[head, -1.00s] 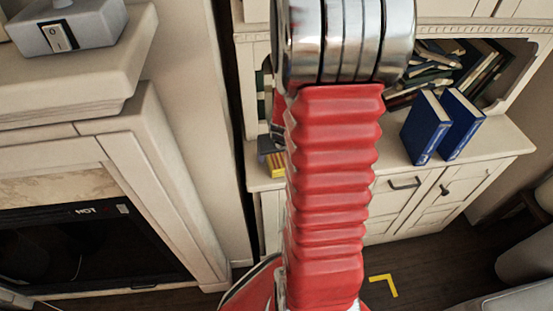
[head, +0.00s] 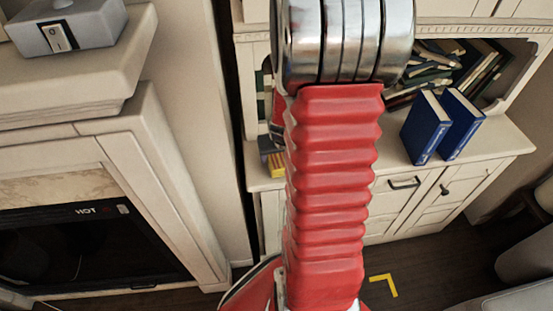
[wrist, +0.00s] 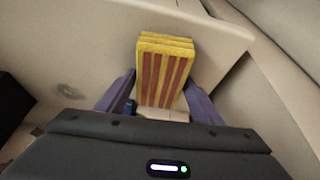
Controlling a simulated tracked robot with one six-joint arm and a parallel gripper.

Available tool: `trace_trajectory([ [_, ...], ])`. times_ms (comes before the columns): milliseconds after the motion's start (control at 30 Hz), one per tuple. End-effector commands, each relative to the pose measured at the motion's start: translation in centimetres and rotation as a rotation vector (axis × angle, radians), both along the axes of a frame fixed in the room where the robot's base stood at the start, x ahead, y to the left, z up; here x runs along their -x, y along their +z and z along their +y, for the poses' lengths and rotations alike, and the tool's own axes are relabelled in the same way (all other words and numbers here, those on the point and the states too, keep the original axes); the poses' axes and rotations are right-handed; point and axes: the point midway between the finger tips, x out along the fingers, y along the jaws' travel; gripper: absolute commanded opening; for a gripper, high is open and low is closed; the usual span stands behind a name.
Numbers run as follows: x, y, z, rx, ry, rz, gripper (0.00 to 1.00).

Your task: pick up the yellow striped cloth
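The yellow cloth with red stripes (wrist: 165,75) is in the upper middle of the wrist view, a folded, layered block. My gripper (wrist: 160,84) is open, with one purple finger on each side of the cloth. The fingertips are close to its side edges; I cannot tell whether they touch it. In the head view a small yellow striped piece (head: 276,163), probably the same cloth, shows on the cabinet top just left of my red arm.
The white cabinet (head: 505,152) has two blue books (head: 427,127) standing on its top, right of my arm, and more books leaning on the shelf behind. A fireplace surround (head: 150,170) stands at the left, with a grey switch box (head: 80,30) on its ledge.

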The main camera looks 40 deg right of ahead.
Motion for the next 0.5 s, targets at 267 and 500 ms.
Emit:
trace_trajectory([
  [267,0.05,-0.04,-0.01,0.0,0.0,0.001,0.39],
  [500,0.04,-0.05,-0.01,0.0,0.0,0.001,0.31],
])
